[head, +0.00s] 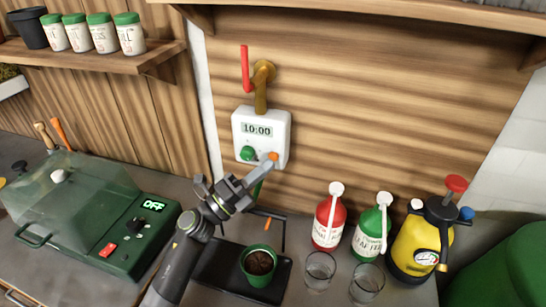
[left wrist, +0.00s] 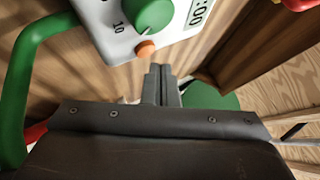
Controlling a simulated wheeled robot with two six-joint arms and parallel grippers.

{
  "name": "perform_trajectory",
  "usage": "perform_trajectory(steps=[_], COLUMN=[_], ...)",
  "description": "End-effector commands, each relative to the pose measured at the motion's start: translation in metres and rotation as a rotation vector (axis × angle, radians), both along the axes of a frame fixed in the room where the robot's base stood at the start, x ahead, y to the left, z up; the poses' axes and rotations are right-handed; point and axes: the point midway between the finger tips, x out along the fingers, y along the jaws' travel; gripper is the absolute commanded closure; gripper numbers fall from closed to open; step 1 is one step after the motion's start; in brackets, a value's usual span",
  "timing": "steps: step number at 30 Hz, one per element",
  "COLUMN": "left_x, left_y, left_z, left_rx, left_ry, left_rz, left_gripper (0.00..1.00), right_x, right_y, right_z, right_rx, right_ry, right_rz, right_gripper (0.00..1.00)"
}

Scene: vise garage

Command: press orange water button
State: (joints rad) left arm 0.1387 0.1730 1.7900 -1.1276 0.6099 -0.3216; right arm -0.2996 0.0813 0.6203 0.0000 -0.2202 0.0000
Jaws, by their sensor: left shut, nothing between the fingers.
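A white water timer (head: 262,133) is mounted on the wooden wall, with a display reading 10:00. Its green knob (head: 247,153) is at the lower left of its face. The orange button (head: 273,156) is at the lower right. My left gripper (head: 267,165) is shut and empty, its tips just below the button in the head view. In the left wrist view the orange button (left wrist: 146,50) shows just beyond and left of the shut fingertips (left wrist: 160,69), beside the green knob (left wrist: 152,15). I cannot tell whether the tips touch the button. My right gripper is not in view.
Above the timer is a brass pipe with a red lever (head: 245,68). Below, a plant pot (head: 258,267) stands on a dark tray (head: 216,270). Red (head: 328,220) and green (head: 372,228) bottles, glasses and a yellow sprayer (head: 421,245) stand right. A green-based covered box (head: 118,250) stands left.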

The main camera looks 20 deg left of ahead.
Motion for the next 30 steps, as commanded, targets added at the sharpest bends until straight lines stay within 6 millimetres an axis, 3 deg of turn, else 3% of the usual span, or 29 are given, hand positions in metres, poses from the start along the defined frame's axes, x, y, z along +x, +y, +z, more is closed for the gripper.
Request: perform_trajectory(steps=[30], left_x=[0.011], left_y=[0.000], left_z=[0.000], left_rx=[0.000], left_ry=[0.000], left_rz=[0.000], left_gripper=[1.00], right_x=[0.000], right_y=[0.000], right_z=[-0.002], right_rx=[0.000], right_ry=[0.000], right_rz=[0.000], right_gripper=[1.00])
